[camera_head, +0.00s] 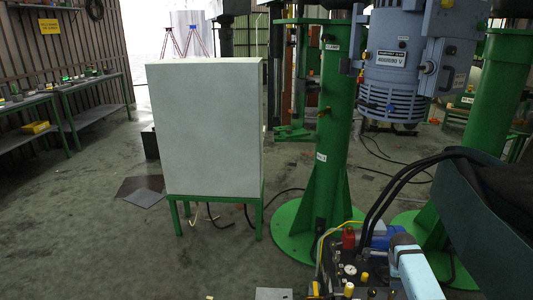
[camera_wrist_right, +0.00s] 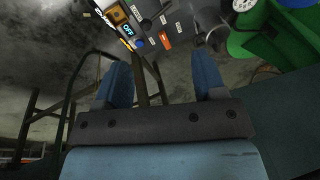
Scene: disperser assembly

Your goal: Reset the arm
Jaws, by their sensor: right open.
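My right gripper (camera_wrist_right: 163,75) shows in the right wrist view with its two blue fingers apart and nothing between them. In the head view, a light blue link of my right arm (camera_head: 416,272) comes in at the bottom right, above a dark unit with a gauge and coloured caps (camera_head: 349,270). In the wrist view, a panel with labels and knobs (camera_wrist_right: 140,25) lies beyond the fingertips, apart from them. My left gripper is not in view.
A white cabinet on green legs (camera_head: 205,130) stands at centre left. A green column (camera_head: 325,150) stands right of it, and a grey-blue motor (camera_head: 393,60) is at the upper right. Black hoses (camera_head: 395,185) arch above the unit.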

